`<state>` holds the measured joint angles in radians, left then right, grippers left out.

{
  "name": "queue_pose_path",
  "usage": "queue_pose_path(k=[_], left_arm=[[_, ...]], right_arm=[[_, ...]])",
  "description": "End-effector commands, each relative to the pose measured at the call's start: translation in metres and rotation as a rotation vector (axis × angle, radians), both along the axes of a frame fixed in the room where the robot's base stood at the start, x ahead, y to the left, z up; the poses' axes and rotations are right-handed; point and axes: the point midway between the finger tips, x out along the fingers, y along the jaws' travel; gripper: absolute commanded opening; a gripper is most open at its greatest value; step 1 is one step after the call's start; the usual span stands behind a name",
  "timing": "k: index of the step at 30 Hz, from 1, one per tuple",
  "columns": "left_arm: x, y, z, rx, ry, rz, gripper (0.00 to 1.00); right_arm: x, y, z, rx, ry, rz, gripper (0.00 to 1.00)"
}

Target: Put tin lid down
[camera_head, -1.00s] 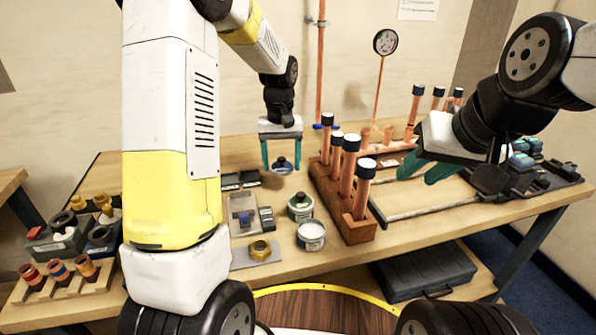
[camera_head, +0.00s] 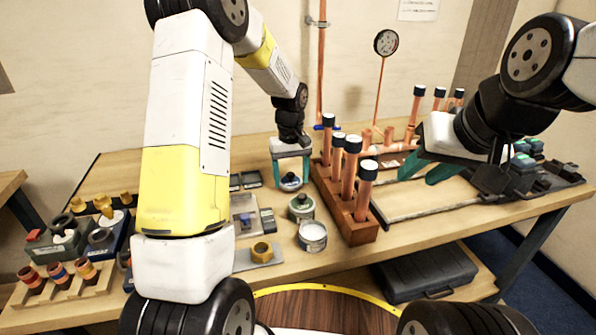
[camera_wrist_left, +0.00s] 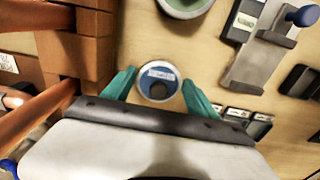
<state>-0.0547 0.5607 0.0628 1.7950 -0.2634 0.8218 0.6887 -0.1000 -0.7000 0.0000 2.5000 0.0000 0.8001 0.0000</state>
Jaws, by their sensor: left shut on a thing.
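The tin lid (camera_head: 290,182) is a small round disc with a dark knob and a blue label. It also shows in the left wrist view (camera_wrist_left: 158,82), between the teal fingers. My left gripper (camera_head: 291,178) is shut on it, low over the bench behind the tins; I cannot tell whether the lid touches the bench. A green tin (camera_head: 301,207) stands just in front of it, and an open tin with pale contents (camera_head: 312,236) stands nearer. My right gripper (camera_head: 427,169) is empty, its teal fingers apart, above the right of the bench.
A wooden rack (camera_head: 346,217) with upright copper pipes stands close on the right of the lid. A grey plate (camera_head: 242,214) and small dark boxes (camera_head: 246,180) lie left. A brass nut (camera_head: 262,250) sits in front. Copper pipework stands behind.

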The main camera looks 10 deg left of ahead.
Motion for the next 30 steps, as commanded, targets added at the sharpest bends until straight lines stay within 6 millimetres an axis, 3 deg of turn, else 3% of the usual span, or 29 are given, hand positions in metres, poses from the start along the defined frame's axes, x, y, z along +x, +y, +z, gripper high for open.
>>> queue_pose_path(k=[3, 14, 15, 18, 30], left_arm=[[0.000, 0.000, -0.016, 0.000, 0.002, 0.000, 0.29], [0.000, 0.000, -0.021, 0.001, 0.001, -0.001, 0.29], [0.000, 0.000, -0.021, 0.000, 0.000, -0.001, 0.73], [0.000, 0.000, -0.020, 0.000, 0.000, -0.001, 0.89], [0.001, 0.000, -0.013, 0.000, -0.002, 0.000, 0.89]], right_arm=[[0.000, 0.000, 0.000, 0.000, 0.000, 0.000, 0.36], [0.000, 0.000, 0.000, 0.000, 0.000, 0.000, 0.36], [0.000, 0.000, 0.000, 0.000, 0.000, 0.000, 0.36], [0.000, 0.000, 0.000, 0.000, 0.000, 0.000, 0.36], [0.000, 0.000, 0.000, 0.000, 0.000, 0.000, 0.36]])
